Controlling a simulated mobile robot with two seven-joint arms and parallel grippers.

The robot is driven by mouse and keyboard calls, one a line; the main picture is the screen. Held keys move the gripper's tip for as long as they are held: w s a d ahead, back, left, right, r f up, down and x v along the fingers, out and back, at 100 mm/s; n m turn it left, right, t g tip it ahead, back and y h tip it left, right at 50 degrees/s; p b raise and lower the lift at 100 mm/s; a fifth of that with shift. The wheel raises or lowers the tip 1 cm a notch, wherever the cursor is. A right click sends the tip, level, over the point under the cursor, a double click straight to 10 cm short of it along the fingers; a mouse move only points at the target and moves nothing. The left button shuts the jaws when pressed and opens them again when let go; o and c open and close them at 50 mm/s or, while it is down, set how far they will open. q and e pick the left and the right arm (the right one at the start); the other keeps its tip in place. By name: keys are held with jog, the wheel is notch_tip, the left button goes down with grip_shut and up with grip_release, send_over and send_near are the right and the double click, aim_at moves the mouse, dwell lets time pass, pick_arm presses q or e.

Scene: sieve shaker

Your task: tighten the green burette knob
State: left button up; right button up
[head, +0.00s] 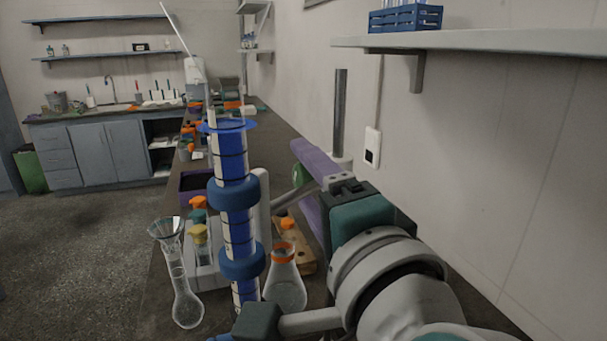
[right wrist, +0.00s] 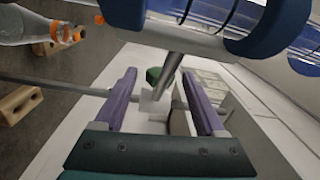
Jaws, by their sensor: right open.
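The green burette knob (head: 298,175) shows as a small piece beside the purple fingers in the head view. My right gripper (head: 308,185) has two purple fingers spread apart. In the right wrist view the right gripper (right wrist: 158,75) is open, with nothing clamped between its fingers. I cannot tell how close the fingers are to the knob in depth. My left gripper is not in view.
A tall cylinder with blue rings (head: 221,193) stands in front of the knob, left of my right gripper. An orange-collared flask (head: 286,292), a clear long-necked flask (head: 184,300) and a wooden block (head: 307,262) are close by. The wall and shelf (head: 480,41) bound the right side.

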jog(key=shift+w+a, duration=0.2)
jog(key=shift+w, duration=0.5)
grip_shut()
